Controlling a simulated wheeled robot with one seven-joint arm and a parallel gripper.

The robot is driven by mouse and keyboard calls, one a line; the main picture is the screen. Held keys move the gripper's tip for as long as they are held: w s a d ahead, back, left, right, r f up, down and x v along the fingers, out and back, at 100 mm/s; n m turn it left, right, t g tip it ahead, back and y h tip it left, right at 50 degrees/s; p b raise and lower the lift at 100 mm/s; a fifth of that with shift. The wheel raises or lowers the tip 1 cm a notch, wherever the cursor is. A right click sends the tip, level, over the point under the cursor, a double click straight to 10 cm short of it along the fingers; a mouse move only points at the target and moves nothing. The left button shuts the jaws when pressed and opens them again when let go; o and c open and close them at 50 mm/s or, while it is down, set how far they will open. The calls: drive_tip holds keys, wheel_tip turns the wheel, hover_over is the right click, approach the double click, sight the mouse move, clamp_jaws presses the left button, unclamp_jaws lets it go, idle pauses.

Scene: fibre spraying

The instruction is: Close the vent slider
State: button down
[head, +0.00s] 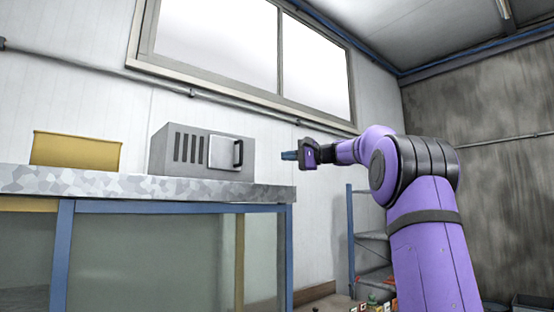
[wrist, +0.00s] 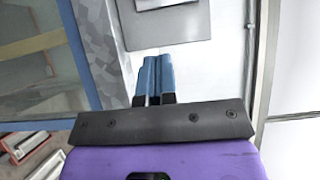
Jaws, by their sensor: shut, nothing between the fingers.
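The vent box (head: 160,150) is a grey box on the bench in the head view. Several dark slots show uncovered on the left of its front. The vent slider (head: 222,154) is a light plate with a dark upright handle (head: 238,153), and it sits to the right of the slots. My gripper (head: 284,156) is to the right of the box in the picture, apart from the handle, at about its height. In the wrist view, the blue fingers of my gripper (wrist: 154,60) are together and empty. A grey surface (wrist: 168,28) lies beyond them, cut off by the top edge.
The bench (head: 150,186) has a speckled top and blue legs. A yellow bin (head: 76,151) stands left of the box. A blue-framed shelf (head: 370,245) stands behind my arm. A pipe (head: 250,112) runs along the wall. The bench top between box and bin looks clear.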

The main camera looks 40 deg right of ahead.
sight(217, 152)
drive_tip(key=s+a+x, duration=0.1)
drive_tip(key=a+x, duration=0.1)
drive_tip(key=x, duration=0.9)
drive_tip(key=shift+a, duration=0.3)
drive_tip(key=shift+a, duration=0.1)
drive_tip(key=a, duration=1.2)
drive_tip(key=shift+s+a, duration=0.2)
drive_tip(key=shift+s, duration=0.1)
